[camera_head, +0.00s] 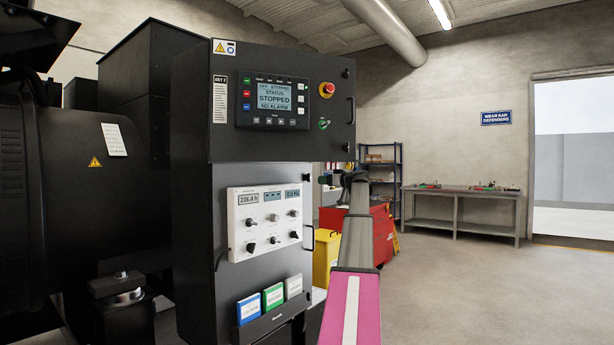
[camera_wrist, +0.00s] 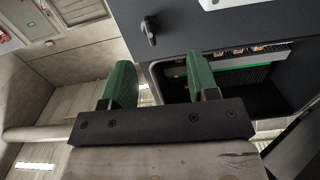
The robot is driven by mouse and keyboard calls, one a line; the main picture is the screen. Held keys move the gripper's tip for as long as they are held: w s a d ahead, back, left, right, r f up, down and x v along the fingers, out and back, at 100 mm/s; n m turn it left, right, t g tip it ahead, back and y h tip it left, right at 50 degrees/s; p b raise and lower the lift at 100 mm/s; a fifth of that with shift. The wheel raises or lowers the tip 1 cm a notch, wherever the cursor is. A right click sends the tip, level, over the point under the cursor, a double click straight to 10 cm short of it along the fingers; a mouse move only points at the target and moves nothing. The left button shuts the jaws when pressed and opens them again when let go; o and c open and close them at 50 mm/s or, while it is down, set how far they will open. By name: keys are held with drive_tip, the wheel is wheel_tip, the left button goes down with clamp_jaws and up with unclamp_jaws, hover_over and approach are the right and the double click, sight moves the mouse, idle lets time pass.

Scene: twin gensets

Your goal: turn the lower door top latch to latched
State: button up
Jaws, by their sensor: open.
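My gripper (camera_wrist: 160,78) is open in the wrist view, its two green fingers apart with nothing between them. A small black turn handle (camera_wrist: 150,30), which looks like a latch, sits on a dark grey cabinet face beyond the fingertips and apart from them. I cannot tell whether it is the lower door top latch or which way it counts as latched. Beside it is a cabinet opening (camera_wrist: 255,90) with terminals and a green strip inside. In the head view my arm reaches beside the right side of the genset control cabinet (camera_head: 264,100); no lower door latch shows clearly there.
A dark panel edge (camera_wrist: 296,140) shows at the right of the wrist view. In the head view, a red cabinet (camera_head: 383,235) and a yellow bin (camera_head: 325,255) stand behind my arm. A workbench (camera_head: 460,195) is at the back wall. The floor at the right is clear.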

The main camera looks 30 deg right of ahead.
sight(305, 176)
drive_tip(key=w+a+r, duration=0.2)
drive_tip(key=w, duration=0.8)
drive_tip(key=shift+a+r, duration=0.15)
drive_tip(key=shift+r, duration=0.2)
drive_tip(key=c, duration=0.9)
